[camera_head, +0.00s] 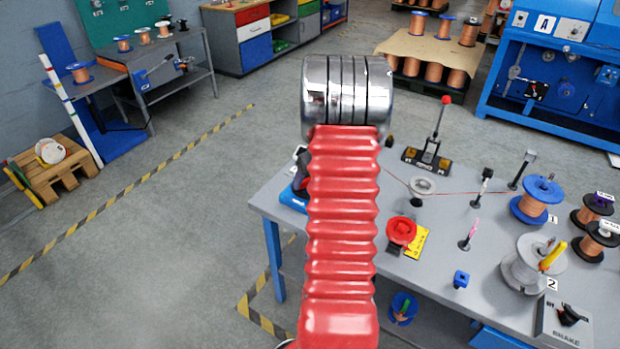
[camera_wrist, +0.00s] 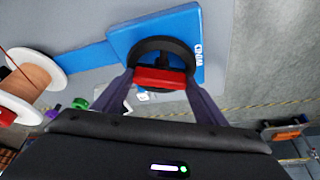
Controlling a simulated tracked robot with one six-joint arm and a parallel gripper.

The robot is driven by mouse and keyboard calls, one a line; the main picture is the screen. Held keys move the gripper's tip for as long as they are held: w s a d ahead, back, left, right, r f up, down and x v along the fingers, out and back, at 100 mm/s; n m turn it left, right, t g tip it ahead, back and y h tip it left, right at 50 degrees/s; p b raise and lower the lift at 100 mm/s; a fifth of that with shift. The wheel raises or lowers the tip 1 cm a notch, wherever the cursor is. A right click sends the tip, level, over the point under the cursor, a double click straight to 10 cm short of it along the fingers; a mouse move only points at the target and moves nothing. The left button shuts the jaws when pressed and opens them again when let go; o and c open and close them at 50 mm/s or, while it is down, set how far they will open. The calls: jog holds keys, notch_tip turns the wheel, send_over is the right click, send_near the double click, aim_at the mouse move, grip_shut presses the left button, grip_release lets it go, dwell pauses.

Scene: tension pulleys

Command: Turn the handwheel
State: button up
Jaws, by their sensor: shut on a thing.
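In the wrist view, the black ring of the handwheel (camera_wrist: 162,45) stands on a blue plate (camera_wrist: 120,38) with white lettering at its right. A red block (camera_wrist: 160,78) lies across the near side of the ring. My gripper (camera_wrist: 160,84) has one dark finger at each end of this red block, and it is shut on the handwheel there. The exact contact is hard to see.
The grey table (camera_head: 460,245) carries a lever stand (camera_head: 430,150), a red knob (camera_head: 401,231), several posts and copper spools, and a brake box (camera_head: 567,322). A thin red wire runs across it. A copper spool (camera_wrist: 35,75) shows left in the wrist view. Floor left of the table is open.

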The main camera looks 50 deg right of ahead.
jog(key=shift+w+a+m+g+h, duration=0.1)
jog(key=shift+m+g+h, duration=0.25)
jog(key=shift+m, duration=0.95)
jog(key=shift+a+m+g+h, duration=0.15)
jog(key=shift+m+h, duration=0.4)
jog(key=shift+m, duration=0.75)
jog(key=shift+d+m, duration=0.1)
jog(key=shift+m, duration=0.2)
jog(key=o, duration=1.1)
jog(key=shift+c, duration=0.2)
jog(key=shift+r, duration=0.1)
jog(key=v, duration=1.3)
jog(key=shift+r, duration=0.25)
jog(key=shift+w+a, duration=0.1)
jog(key=shift+a, duration=0.15)
